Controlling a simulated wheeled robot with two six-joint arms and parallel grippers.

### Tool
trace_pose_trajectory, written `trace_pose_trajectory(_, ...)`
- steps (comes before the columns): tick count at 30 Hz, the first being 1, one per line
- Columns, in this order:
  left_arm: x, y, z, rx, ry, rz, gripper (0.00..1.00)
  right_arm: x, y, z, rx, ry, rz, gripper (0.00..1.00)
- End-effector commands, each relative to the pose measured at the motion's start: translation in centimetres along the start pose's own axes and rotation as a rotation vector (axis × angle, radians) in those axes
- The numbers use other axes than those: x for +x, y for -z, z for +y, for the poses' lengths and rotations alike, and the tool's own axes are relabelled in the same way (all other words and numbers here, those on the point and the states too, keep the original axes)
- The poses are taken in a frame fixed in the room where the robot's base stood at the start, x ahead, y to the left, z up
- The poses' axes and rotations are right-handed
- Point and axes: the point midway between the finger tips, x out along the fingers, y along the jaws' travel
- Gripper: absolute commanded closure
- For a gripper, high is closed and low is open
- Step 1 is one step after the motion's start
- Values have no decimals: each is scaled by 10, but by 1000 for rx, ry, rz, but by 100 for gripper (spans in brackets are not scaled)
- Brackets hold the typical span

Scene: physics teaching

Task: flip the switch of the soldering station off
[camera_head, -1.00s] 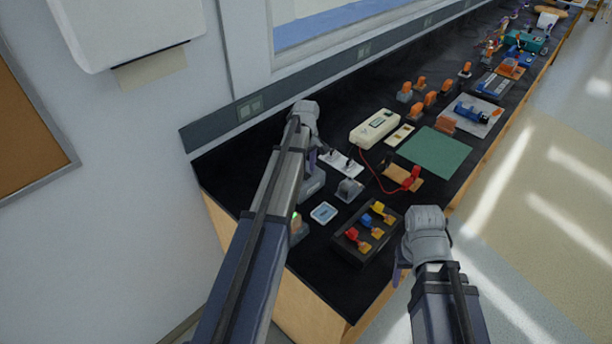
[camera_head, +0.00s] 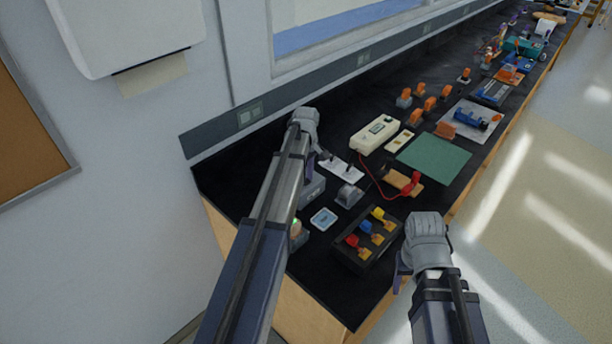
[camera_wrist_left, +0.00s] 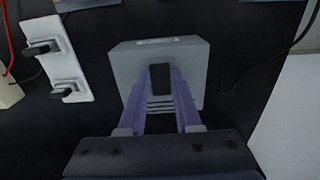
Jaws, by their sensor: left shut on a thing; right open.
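The soldering station appears to be the pale grey box (camera_wrist_left: 200,65) in the left wrist view. In the head view, part of a grey box (camera_head: 314,190) shows beside my left forearm. A dark switch (camera_wrist_left: 159,84) lies on the box face between my purple fingers. My left gripper (camera_wrist_left: 160,70) has its fingertips close together around this switch, shut on it. The exact contact and the switch's tilt are hard to make out. In the head view my left fingers are mostly hidden. My right gripper (camera_head: 402,270) is open and apart from things at the bench's front edge.
A white plate (camera_wrist_left: 55,60) with two dark levers stands left of the box in the left wrist view. A black box with coloured switches (camera_head: 352,262), a small blue-white tile (camera_head: 323,218) and a cream meter (camera_head: 374,133) are nearby. A wall (camera_head: 120,220) borders the bench's left end.

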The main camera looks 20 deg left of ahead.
Motion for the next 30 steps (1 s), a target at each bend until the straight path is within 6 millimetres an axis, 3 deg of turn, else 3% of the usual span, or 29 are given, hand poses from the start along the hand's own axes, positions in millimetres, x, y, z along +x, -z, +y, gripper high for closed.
trace_pose_trajectory(4,0,2,1,-2,0,-20,100,0,0,0,0,0,0,43)
trace_pose_trajectory(13,0,9,1,-2,0,-242,100,6,0,-1,0,0,0,43)
trace_pose_trajectory(23,-1,8,0,0,0,-261,100,6,0,-1,0,0,0,43)
trace_pose_trajectory(24,-1,8,0,0,0,-260,63,6,0,-1,0,0,0,43)
trace_pose_trajectory(30,-1,8,0,0,0,-259,41,6,0,-1,0,0,0,43)
